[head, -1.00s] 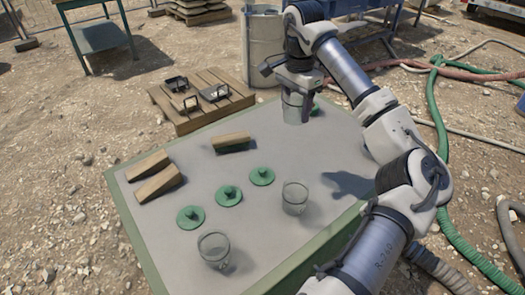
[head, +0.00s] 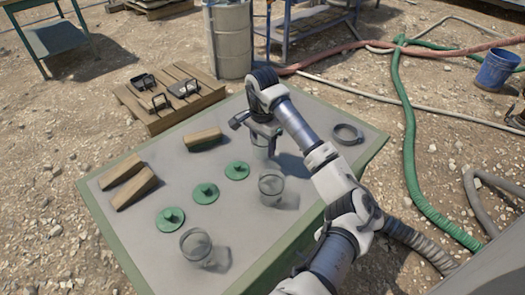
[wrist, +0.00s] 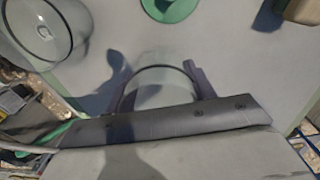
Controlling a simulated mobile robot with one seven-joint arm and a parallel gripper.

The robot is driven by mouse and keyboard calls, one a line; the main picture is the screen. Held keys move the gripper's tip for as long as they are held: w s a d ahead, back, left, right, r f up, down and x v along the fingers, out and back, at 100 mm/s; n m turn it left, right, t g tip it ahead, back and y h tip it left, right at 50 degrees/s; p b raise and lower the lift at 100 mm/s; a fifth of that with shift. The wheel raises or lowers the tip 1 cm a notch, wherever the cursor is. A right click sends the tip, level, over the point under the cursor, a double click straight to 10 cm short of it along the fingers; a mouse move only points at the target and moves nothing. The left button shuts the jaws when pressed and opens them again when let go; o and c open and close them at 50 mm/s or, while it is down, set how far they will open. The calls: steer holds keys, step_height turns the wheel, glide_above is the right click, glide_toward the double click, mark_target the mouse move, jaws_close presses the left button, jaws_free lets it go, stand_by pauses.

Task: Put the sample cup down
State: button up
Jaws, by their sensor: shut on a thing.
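My gripper (head: 262,133) is shut on a clear sample cup (head: 260,150), low over the grey table (head: 310,178). In the wrist view the cup's curved rim (wrist: 163,70) shows between the two fingers (wrist: 160,85). I cannot tell whether its base touches the table. A second clear cup (head: 271,186) stands just in front of it, and shows at the upper left of the wrist view (wrist: 42,30). A third clear cup (head: 196,245) stands near the front edge.
Green knobbed lids lie in a row: one near the held cup (head: 237,170), one mid-row (head: 205,193), one farther left (head: 170,219). Wood-backed blocks (head: 203,138) lie behind and left. A grey ring (head: 347,133) lies at the back right. The right front tabletop is bare.

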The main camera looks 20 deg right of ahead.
mark_target(263, 153)
steer(key=shift+f, duration=1.9)
steer(key=shift+f, duration=0.2)
steer(key=o, duration=0.9)
steer(key=shift+o, duration=0.4)
steer(key=shift+r, duration=0.1)
steer(key=shift+r, duration=0.1)
